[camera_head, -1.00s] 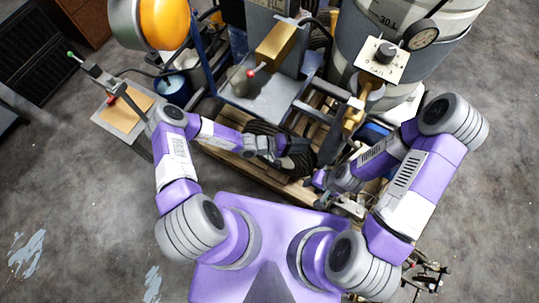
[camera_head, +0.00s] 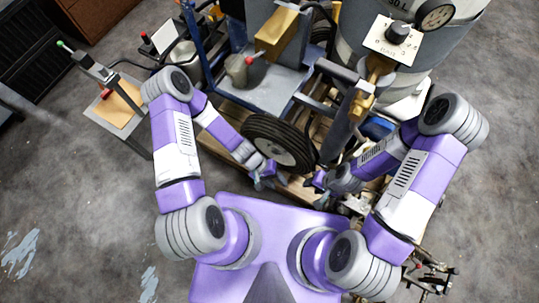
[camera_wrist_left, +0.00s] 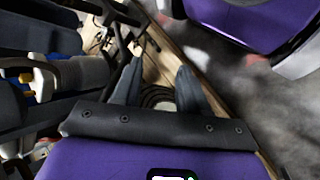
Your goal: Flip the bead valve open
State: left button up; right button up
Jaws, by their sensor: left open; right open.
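I cannot tell for sure which fitting is the bead valve. A brass fitting (camera_head: 368,88) sits under the tank's dial plate, and a small red knob (camera_head: 249,60) stands by a grey cup on the striper's deck. My left gripper (camera_head: 266,178) is open beside the near side of the black wheel, touching nothing that I can make out. Its two spread fingers also show in the left wrist view (camera_wrist_left: 158,88), with a coiled dark hose beyond and between them. My right gripper (camera_head: 321,182) is just right of it, small and partly hidden by its own arm.
The striper's black wheel (camera_head: 280,143) is close to both grippers. The grey tank (camera_head: 455,50) and its dial plate (camera_head: 392,40) stand at upper right. A small stand (camera_head: 118,105) with a green-tipped post is at left. The floor (camera_head: 70,200) at lower left is clear.

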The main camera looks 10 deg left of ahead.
pick_arm(q)
jog(key=shift+s+a+f+y+b, duration=0.2)
jog(key=shift+a+y, duration=0.2)
jog(key=shift+a, duration=0.2)
jog(key=shift+s+a+f+y+b, duration=0.15)
jog(key=shift+a+y, duration=0.25)
jog(key=shift+a, duration=0.2)
